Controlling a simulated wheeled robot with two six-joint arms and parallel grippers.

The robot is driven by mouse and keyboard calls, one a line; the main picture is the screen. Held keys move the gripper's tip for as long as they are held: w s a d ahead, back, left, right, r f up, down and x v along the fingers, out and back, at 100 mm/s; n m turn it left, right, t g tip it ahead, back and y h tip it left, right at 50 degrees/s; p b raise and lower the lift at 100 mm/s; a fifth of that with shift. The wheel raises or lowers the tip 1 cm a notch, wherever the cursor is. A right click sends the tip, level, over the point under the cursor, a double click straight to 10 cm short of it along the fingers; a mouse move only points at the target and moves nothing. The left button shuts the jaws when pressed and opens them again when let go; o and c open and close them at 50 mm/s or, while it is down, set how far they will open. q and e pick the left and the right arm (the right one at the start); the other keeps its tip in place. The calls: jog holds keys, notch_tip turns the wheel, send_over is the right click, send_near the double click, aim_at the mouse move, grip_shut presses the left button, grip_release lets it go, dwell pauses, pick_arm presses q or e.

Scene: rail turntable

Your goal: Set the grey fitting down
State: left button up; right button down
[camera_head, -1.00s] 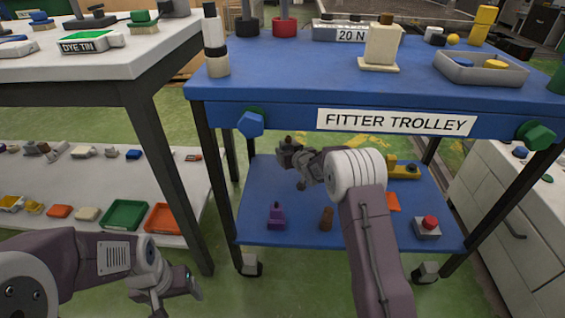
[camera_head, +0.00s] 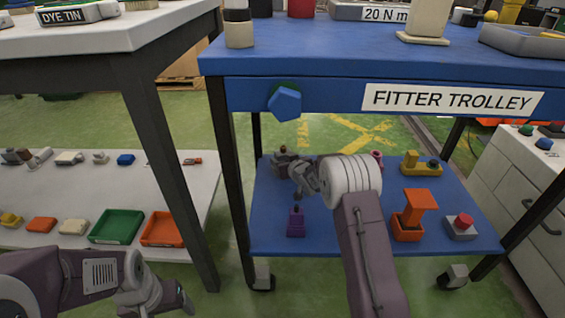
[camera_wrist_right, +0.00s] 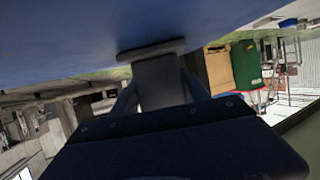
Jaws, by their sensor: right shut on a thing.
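The grey fitting (camera_wrist_right: 158,82), a block with a wider flat flange, stands out between the fingers in the right wrist view. My right gripper (camera_head: 283,165) is shut on it. In the head view the gripper is over the back left part of the trolley's blue lower shelf (camera_head: 330,238). There I cannot tell the fitting apart from the grey fingers. In the wrist view the flange is close to a blue surface; I cannot tell whether they touch. My left gripper (camera_head: 178,302) is low at the left, partly cut off, its jaws unclear.
The lower shelf also holds a purple piece (camera_head: 296,222), an orange piece (camera_head: 412,212), a yellow piece (camera_head: 420,167) and a red-topped grey block (camera_head: 460,225). The blue trolley top (camera_head: 320,62) overhangs the shelf. A white rack (camera_head: 190,187) stands left, drawers (camera_head: 500,185) right.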

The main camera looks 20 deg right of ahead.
jog(key=c, duration=0.5)
grip_release()
jog(key=shift+r, duration=0.2)
jog(key=p+v, duration=0.6)
jog(key=v, duration=0.5)
jog(key=shift+d, duration=0.1)
jog(key=shift+s+r, duration=0.15)
jog(key=shift+s, duration=0.25)
